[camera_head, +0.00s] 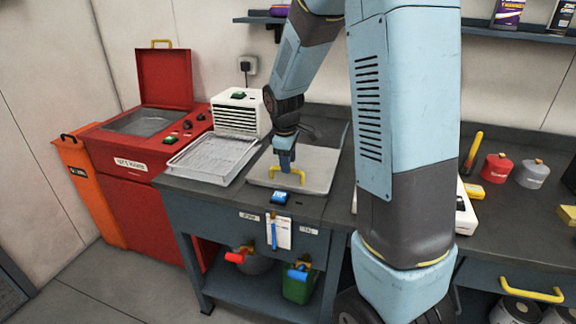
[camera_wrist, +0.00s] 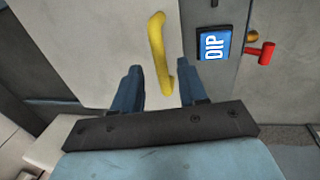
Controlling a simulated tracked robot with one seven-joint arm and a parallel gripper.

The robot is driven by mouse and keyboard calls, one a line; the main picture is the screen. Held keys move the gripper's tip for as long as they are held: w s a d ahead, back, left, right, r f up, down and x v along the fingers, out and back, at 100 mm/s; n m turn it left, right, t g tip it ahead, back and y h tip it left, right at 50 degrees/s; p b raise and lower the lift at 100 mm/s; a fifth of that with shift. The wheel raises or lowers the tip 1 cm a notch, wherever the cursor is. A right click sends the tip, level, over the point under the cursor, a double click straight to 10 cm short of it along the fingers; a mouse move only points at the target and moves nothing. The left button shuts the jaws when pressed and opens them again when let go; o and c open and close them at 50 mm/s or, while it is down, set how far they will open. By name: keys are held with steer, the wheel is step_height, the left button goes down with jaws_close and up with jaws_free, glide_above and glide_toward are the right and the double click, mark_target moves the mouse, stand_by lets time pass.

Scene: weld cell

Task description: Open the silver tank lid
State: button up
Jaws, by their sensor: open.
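The silver tank lid (camera_head: 316,181) lies flat and closed in the bench top. It also fills much of the wrist view (camera_wrist: 110,40). Its yellow handle (camera_head: 287,174) stands up from the lid; in the wrist view the handle (camera_wrist: 157,48) runs upward from between my fingers. My gripper (camera_head: 287,160) is over the lid, pointing down at the handle. In the wrist view my gripper (camera_wrist: 160,85) is open, with one blue finger on each side of the handle's near end. I see gaps between the handle and both fingers. The inside of the tank is hidden by the lid.
A blue DIP label (camera_wrist: 213,45) is on the bench beside the lid. A wire tray (camera_head: 212,157) and a white vented box (camera_head: 240,112) stand to the left. A red tank with its lid raised (camera_head: 165,78) is farther left. Red and grey canisters (camera_head: 497,168) stand at right.

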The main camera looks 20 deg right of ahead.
steer(key=shift+w+d+f, duration=0.1)
steer(key=shift+w+f, duration=0.1)
steer(key=shift+f, duration=0.85)
steer(key=shift+c, duration=0.2)
jaws_close()
